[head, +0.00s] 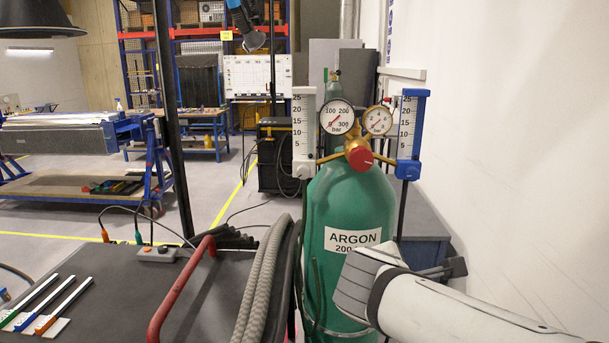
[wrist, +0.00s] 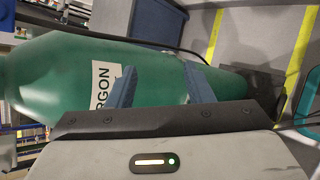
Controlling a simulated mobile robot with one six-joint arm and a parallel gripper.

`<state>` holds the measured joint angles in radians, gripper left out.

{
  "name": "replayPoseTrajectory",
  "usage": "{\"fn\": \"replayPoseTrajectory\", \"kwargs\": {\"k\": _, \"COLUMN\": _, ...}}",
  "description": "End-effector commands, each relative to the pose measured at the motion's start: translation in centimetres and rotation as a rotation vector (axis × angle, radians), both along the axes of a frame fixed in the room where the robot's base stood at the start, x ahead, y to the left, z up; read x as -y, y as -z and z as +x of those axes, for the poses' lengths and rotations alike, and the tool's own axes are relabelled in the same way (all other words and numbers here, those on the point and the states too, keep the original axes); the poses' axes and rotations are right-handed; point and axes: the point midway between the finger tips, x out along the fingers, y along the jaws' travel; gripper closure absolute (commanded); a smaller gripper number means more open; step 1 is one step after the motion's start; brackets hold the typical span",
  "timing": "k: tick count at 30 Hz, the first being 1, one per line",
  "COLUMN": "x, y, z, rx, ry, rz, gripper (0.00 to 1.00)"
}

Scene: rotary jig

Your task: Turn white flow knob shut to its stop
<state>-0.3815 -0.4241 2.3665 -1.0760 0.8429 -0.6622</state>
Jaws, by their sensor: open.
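The white flow knob (head: 303,170) sits at the bottom of the white flowmeter (head: 303,130), left of the cylinder valve. The blue flowmeter (head: 410,125) with its own blue knob (head: 408,170) stands on the right. A brass regulator with a red cap (head: 359,158) and two round gauges (head: 336,117) joins them. My gripper (wrist: 160,85) is open and empty, its two blue-grey fingers apart in front of the green argon cylinder (wrist: 60,75). In the head view my arm is low at the right, well below the knobs. The knob is out of the wrist view, and its turn position cannot be read.
The green cylinder (head: 335,205) stands beside a dark bench (head: 110,290) with a red handle (head: 180,290) and grey hoses (head: 262,280). A white wall (head: 500,130) is close on the right. Strips (head: 45,305) lie on the bench's left.

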Motion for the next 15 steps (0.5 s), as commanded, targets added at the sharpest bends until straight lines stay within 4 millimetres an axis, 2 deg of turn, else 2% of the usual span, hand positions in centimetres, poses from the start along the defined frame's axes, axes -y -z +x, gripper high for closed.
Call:
{"fn": "replayPoseTrajectory", "kwargs": {"k": 3, "x": -4.1, "y": -4.3, "z": 3.2, "rx": 0.040, "ry": -0.298, "rz": -0.357, "gripper": 0.53}}
{"fn": "replayPoseTrajectory", "kwargs": {"k": 6, "x": -8.1, "y": -7.6, "z": 5.0, "rx": 0.090, "ry": -0.500, "rz": -0.645, "gripper": 0.53}}
{"fn": "replayPoseTrajectory", "kwargs": {"k": 9, "x": -11.8, "y": -10.2, "z": 5.8, "rx": 0.140, "ry": -0.642, "rz": -0.887, "gripper": 0.53}}
{"fn": "replayPoseTrajectory", "kwargs": {"k": 12, "x": -14.7, "y": -12.0, "z": 6.1, "rx": 0.184, "ry": -0.728, "rz": -1.064, "gripper": 0.53}}
{"fn": "replayPoseTrajectory", "kwargs": {"k": 15, "x": -16.4, "y": -13.0, "z": 6.1, "rx": 0.211, "ry": -0.773, "rz": -1.169, "gripper": 0.53}}
